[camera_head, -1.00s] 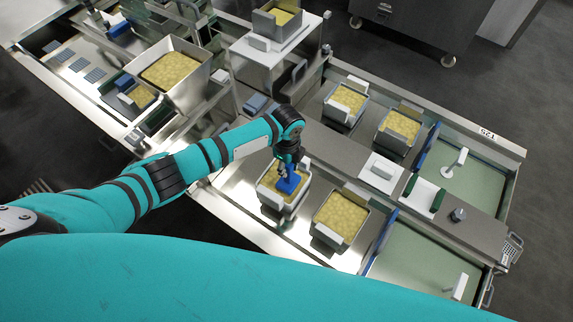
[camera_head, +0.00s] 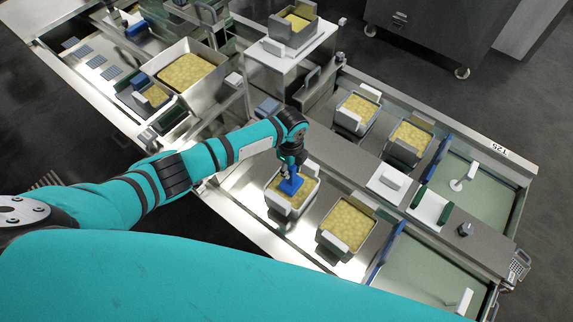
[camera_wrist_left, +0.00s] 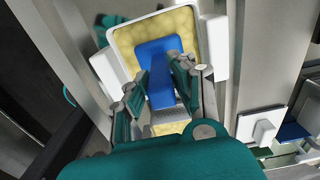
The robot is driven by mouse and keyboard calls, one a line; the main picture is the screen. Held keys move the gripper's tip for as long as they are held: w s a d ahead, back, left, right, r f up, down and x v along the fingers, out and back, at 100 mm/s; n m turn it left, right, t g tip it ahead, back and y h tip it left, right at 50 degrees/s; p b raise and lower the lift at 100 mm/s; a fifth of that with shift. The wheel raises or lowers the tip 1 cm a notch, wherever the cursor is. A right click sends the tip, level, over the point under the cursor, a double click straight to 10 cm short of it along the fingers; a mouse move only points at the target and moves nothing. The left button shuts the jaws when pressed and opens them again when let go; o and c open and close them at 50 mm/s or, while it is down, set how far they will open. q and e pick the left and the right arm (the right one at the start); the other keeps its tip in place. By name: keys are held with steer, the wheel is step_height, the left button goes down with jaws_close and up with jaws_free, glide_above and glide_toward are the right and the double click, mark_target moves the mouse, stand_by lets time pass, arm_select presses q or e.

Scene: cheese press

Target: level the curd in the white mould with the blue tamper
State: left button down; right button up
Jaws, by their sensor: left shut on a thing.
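My left gripper (camera_head: 290,170) is shut on the blue tamper (camera_head: 291,186) and holds it over the white mould (camera_head: 271,204). The yellow curd (camera_head: 302,193) shows around the tamper. In the left wrist view, the gripper (camera_wrist_left: 162,88) has its fingers on both sides of the tamper (camera_wrist_left: 158,52), and its blue plate covers the middle of the curd (camera_wrist_left: 186,22). The mould's white rim (camera_wrist_left: 112,42) surrounds the curd. I cannot tell whether the plate touches the curd. My right gripper is not in view.
A second filled mould (camera_head: 344,226) stands just to the right on the same metal tray. Two more filled moulds (camera_head: 359,111) (camera_head: 408,141) stand behind a steel divider (camera_head: 345,168). A steel curd bin (camera_head: 186,77) stands at the back left.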

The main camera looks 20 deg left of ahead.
arm_select(q)
steer(key=shift+s+d+f, duration=0.1)
steer(key=shift+s+d, duration=0.15)
steer(key=shift+d, duration=0.4)
steer(key=shift+s+d, duration=0.2)
steer(key=shift+d, duration=0.4)
steer(key=shift+w+a, duration=0.25)
steer(key=shift+a, duration=0.45)
steer(key=shift+w+a, duration=0.25)
steer(key=shift+a, duration=0.5)
steer(key=shift+w+a, duration=0.25)
steer(key=shift+a, duration=0.45)
steer(key=shift+s+d+p, duration=0.25)
steer(key=shift+d, duration=0.5)
steer(key=shift+s+d+p, duration=0.2)
steer(key=shift+d+p, duration=0.05)
steer(key=shift+d, duration=0.45)
steer(key=shift+s+d+p, duration=0.25)
steer(key=shift+d, duration=0.5)
steer(key=shift+r, duration=0.2)
step_height(320, 180, up, 10)
steer(key=p, duration=0.9)
steer(key=shift+p, duration=0.3)
steer(key=shift+f, duration=0.1)
